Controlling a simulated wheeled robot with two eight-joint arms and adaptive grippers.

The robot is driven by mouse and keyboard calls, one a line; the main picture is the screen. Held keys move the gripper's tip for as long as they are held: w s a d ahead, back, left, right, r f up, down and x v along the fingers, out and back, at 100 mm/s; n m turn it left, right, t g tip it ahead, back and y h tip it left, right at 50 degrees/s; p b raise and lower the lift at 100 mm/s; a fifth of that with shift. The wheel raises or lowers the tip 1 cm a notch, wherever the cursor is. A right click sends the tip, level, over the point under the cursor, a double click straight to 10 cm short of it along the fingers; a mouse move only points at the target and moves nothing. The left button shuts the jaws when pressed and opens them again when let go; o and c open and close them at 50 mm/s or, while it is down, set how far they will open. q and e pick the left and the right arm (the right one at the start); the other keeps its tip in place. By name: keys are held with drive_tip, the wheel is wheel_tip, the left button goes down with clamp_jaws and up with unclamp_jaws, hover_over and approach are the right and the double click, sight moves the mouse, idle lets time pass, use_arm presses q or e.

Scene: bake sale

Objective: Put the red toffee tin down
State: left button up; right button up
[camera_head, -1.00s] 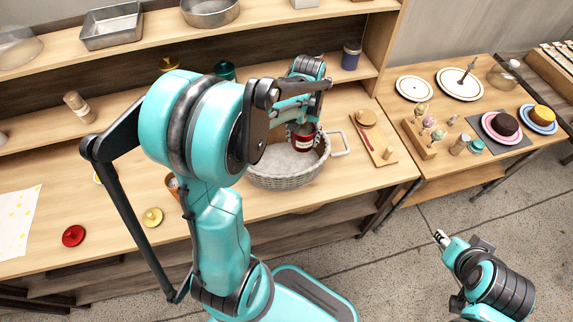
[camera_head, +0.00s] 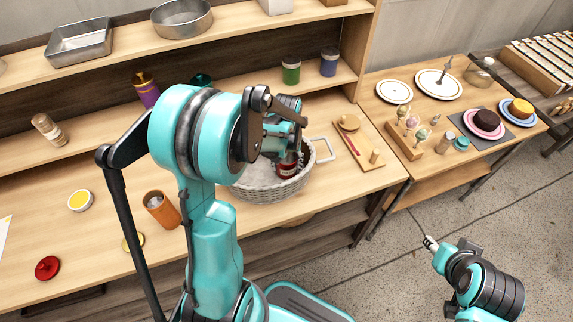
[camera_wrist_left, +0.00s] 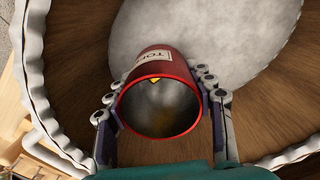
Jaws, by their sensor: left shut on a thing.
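The red toffee tin (camera_head: 288,166) is inside the wicker basket (camera_head: 270,192) on the wooden counter. My left gripper (camera_head: 290,149) is shut on it, partly hidden behind my own arm in the head view. In the left wrist view the open, lidless tin (camera_wrist_left: 160,62) is tilted between the two fingers, its label partly readable. The basket's pale bottom (camera_wrist_left: 215,35) shows beyond it; I cannot tell whether the tin touches it. My right gripper (camera_head: 431,243) is away over the floor at the lower right, too small to judge its fingers.
A red lid (camera_head: 47,268), a yellow-topped jar (camera_head: 80,200) and an orange container (camera_head: 162,209) stand left on the counter. A wooden board (camera_head: 358,146) lies right of the basket. Green (camera_head: 291,71) and blue (camera_head: 328,63) tins stand on the shelf above.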

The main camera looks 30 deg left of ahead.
use_arm(q)
drive_tip(key=o, duration=1.2)
drive_tip(key=shift+f, duration=0.15)
drive_tip(key=shift+c, duration=0.2)
drive_tip(key=shift+r+p, duration=0.3)
drive_tip(key=shift+r, duration=0.25)
wheel_tip(320, 180, up, 10)
drive_tip(key=p, duration=0.4)
drive_tip(key=s+d+r+m+t, duration=0.4)
drive_tip(key=s+d+r+t, duration=0.3)
drive_tip(key=s+d, duration=0.3)
drive_tip(key=shift+s+r, duration=0.45)
drive_tip(key=shift+s, duration=0.4)
